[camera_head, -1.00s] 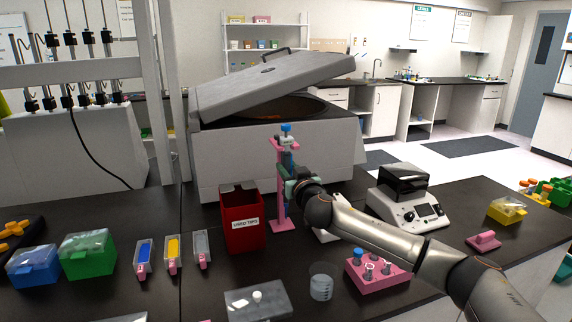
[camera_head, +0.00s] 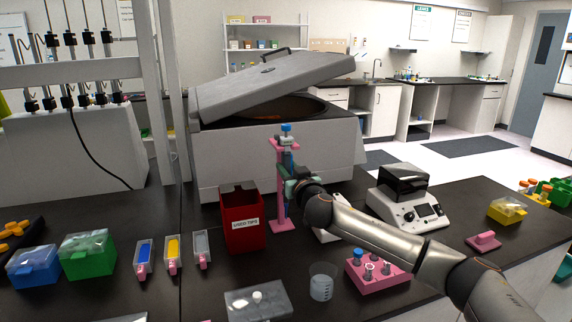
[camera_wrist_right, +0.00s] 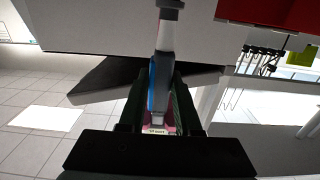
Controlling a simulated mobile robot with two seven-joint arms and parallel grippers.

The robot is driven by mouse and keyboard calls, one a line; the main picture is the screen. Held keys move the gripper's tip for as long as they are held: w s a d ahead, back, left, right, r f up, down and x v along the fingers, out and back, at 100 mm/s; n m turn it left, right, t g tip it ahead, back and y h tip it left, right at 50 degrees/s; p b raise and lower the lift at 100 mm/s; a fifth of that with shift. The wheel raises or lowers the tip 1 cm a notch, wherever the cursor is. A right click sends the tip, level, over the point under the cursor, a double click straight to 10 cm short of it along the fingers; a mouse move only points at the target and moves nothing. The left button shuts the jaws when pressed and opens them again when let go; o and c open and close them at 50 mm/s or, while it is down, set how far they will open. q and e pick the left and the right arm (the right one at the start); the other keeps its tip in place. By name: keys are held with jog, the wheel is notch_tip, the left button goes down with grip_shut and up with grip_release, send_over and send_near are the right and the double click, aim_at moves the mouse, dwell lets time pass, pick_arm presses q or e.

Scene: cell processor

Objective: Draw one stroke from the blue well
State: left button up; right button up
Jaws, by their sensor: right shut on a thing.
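The blue well (camera_head: 143,256) is a small trough with blue contents and a pink front foot. It stands at the left of the bench, left of the yellow and grey wells. The pipette (camera_head: 286,129), with a blue top, is upright at the pink stand (camera_head: 283,225). My right gripper (camera_head: 290,184) is shut on the pipette's body. In the right wrist view, the pipette (camera_wrist_right: 166,35) lies between the two dark green fingers. Its lower end is partly hidden. I cannot tell whether the pipette is clear of the stand. My left gripper is not in view.
A red used-tips bin (camera_head: 243,232) stands left of the stand. The large centrifuge (camera_head: 270,150) is behind it. A beaker (camera_head: 322,281), a pink tube rack (camera_head: 378,278) and a tip box (camera_head: 258,302) are in front. Bare bench lies between the wells and the tip box.

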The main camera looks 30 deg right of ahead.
jog(key=shift+r, duration=0.3)
jog(key=b+v, duration=0.1)
jog(key=v, duration=0.8)
jog(key=shift+a, duration=0.1)
